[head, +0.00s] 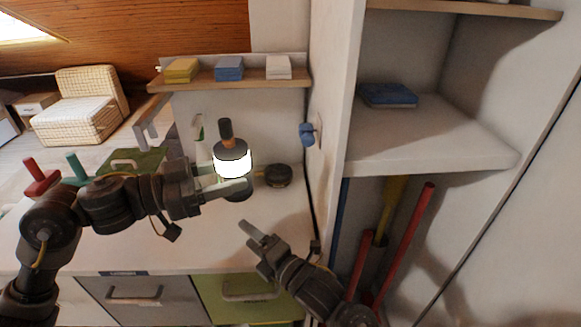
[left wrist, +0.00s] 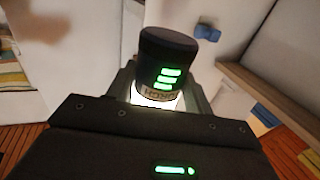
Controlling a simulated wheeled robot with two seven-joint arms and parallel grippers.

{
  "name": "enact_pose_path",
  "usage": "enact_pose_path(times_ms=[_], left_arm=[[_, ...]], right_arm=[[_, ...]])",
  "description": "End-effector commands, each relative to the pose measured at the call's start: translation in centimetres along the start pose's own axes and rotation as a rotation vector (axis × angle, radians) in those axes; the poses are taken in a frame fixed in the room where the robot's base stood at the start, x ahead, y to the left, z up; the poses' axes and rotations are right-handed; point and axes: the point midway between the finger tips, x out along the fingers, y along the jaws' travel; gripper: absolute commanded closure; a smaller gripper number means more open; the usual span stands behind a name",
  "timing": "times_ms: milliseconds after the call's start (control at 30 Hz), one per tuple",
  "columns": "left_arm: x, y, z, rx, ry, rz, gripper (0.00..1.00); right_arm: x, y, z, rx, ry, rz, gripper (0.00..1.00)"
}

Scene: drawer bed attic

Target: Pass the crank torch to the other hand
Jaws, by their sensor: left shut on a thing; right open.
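The crank torch (head: 232,165) is a dark lantern-like cylinder with a glowing white band and a dark, orange-ringed piece above its top. My left gripper (head: 232,188) is shut on it and holds it upright over the white counter. In the left wrist view, one dark end of the torch (left wrist: 172,62), with green light bars and a label, rises between the fingers of my left gripper (left wrist: 160,95). The glowing band shows below that end. My right gripper (head: 250,232) is open and empty, lower and slightly right of the torch, apart from it.
A dark round object (head: 277,176) sits on the counter right of the torch. A shelf (head: 230,83) with yellow, blue and white stacks hangs behind. A blue knob (head: 307,134) is on the side wall. Red poles (head: 408,240) stand at right. Grey and green drawers (head: 245,298) are below.

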Motion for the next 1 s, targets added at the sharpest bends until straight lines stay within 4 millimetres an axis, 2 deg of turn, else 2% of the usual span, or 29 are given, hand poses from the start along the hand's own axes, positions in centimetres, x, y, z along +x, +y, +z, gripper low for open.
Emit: enact_pose_path(times_ms=[33,67,100,133,267,300,367,400,467,600,667,767,900,1000], left_arm=[[0.0,0.0,-0.1,0.000,0.001,0.000,0.75],[0.0,0.0,-0.1,0.000,0.001,0.000,0.75],[0.0,0.0,-0.1,0.000,0.001,0.000,0.75],[0.0,0.0,-0.1,0.000,0.001,0.000,0.75],[0.0,0.0,-0.1,0.000,0.001,0.000,0.75],[0.0,0.0,-0.1,0.000,0.001,0.000,0.75],[0.0,0.0,-0.1,0.000,0.001,0.000,0.75],[0.0,0.0,-0.1,0.000,0.001,0.000,0.75],[0.0,0.0,-0.1,0.000,0.001,0.000,0.75],[0.0,0.0,0.0,0.000,0.001,0.000,0.75],[0.0,0.0,-0.1,0.000,0.001,0.000,0.75],[0.0,0.0,-0.1,0.000,0.001,0.000,0.75],[0.0,0.0,0.0,0.000,0.001,0.000,0.75],[0.0,0.0,0.0,0.000,0.001,0.000,0.75]], right_arm=[[-1.7,-0.7,2.8,0.011,-0.056,-0.014,0.37],[-2.5,-0.1,4.4,0.007,-0.086,-0.001,0.37],[-2.9,2.6,5.5,-0.025,-0.101,0.065,0.37],[-3.0,4.6,5.9,-0.052,-0.102,0.116,0.37],[-3.8,12.6,6.3,-0.179,-0.101,0.324,0.37],[-4.3,14.9,6.2,-0.221,-0.100,0.388,0.37],[-5.3,18.4,6.0,-0.299,-0.099,0.482,0.37],[-6.1,20.6,5.5,-0.372,-0.089,0.543,0.37],[-7.1,23.2,4.0,-0.560,-0.032,0.608,0.37],[-8.2,23.4,0.6,-1.015,0.145,0.614,0.37],[-8.7,22.7,0.0,-1.184,0.207,0.604,0.37],[-8.4,21.7,1.6,-1.340,0.289,0.551,0.37],[-7.8,21.3,5.1,-1.379,0.353,0.470,0.37],[-7.8,21.2,6.4,-1.385,0.375,0.439,0.37]])
